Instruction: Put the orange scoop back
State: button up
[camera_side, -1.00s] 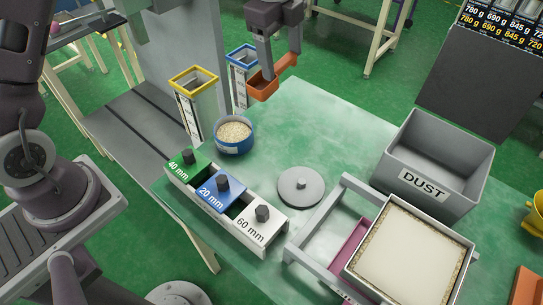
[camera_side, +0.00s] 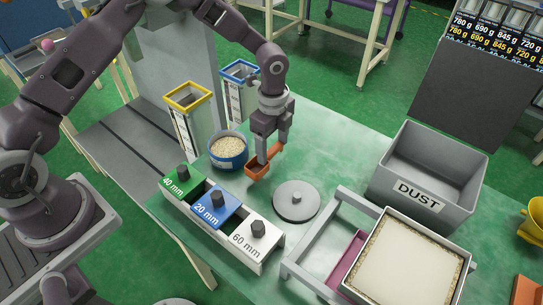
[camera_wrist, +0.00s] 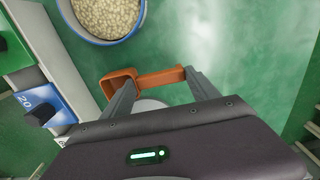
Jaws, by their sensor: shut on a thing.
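The orange scoop (camera_side: 257,171) is in my gripper (camera_side: 269,150), low over the green table between the blue tub and the round grey lid. In the wrist view the orange scoop (camera_wrist: 121,84) has its bowl to the left and its handle across between the fingertips of my gripper (camera_wrist: 150,82). My gripper is shut on the handle. I cannot tell whether the scoop touches the table. The blue tub (camera_side: 229,164), full of pale grains, stands just left of the scoop; the blue tub (camera_wrist: 94,38) is also at the top of the wrist view.
The grey lid (camera_side: 297,201) lies just right of the scoop. A rack with green, blue and white blocks (camera_side: 215,208) is in front. Yellow-rimmed (camera_side: 190,118) and blue-rimmed (camera_side: 238,97) columns stand behind. A DUST bin (camera_side: 430,180) and sieve frame (camera_side: 345,250) are to the right.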

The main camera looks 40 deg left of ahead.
aim_at(273, 150)
notch_tip(273, 150, down, 4)
jog(key=shift+r, duration=0.25)
jog(key=o, duration=1.6)
